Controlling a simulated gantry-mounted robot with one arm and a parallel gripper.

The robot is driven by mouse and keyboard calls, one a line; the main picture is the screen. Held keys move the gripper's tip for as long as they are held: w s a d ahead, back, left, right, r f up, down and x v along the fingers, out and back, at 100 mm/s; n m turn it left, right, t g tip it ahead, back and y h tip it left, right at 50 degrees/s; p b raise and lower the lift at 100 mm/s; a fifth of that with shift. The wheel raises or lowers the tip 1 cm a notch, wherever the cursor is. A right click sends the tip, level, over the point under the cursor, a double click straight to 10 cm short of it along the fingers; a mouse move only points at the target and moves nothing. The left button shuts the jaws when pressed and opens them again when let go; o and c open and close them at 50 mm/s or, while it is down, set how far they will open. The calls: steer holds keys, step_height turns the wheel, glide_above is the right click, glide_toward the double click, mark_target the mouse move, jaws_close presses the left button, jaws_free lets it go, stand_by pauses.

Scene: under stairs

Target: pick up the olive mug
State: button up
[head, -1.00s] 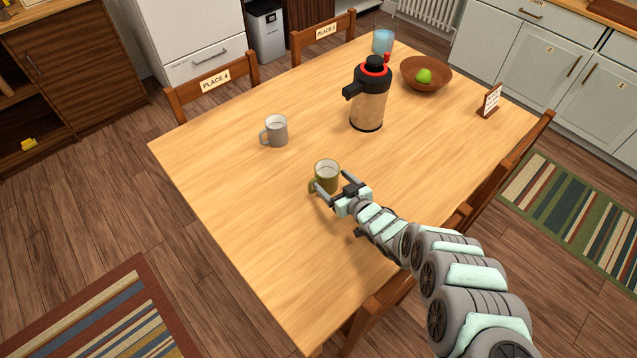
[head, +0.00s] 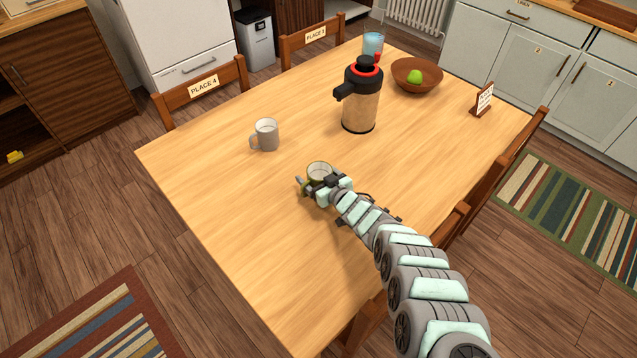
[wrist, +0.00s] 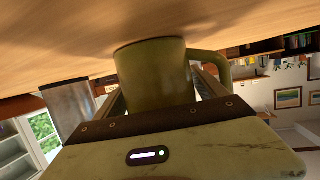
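The olive mug (head: 319,170) stands upright on the wooden table, partly hidden by my gripper (head: 320,184) in the head view. In the wrist view, which is upside down, the mug (wrist: 158,75) fills the space between my two fingers, with its handle at the right. My gripper (wrist: 160,92) is around the mug's body, one finger on each side. The fingers look open; any contact with the mug is hard to make out.
A grey mug (head: 266,135) stands behind and left. A black-topped pump flask (head: 360,100), a brown bowl (head: 417,78) with a green fruit, a blue glass (head: 373,45) and a small sign (head: 482,99) stand farther back. The table's left front is clear.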

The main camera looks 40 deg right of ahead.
steer(key=c, duration=1.4)
steer(key=shift+r, duration=0.1)
steer(key=shift+c, duration=0.2)
step_height(320, 180, up, 20)
steer(key=p, duration=0.6)
steer(key=o, duration=1.1)
steer(key=shift+c, duration=0.2)
jaws_close()
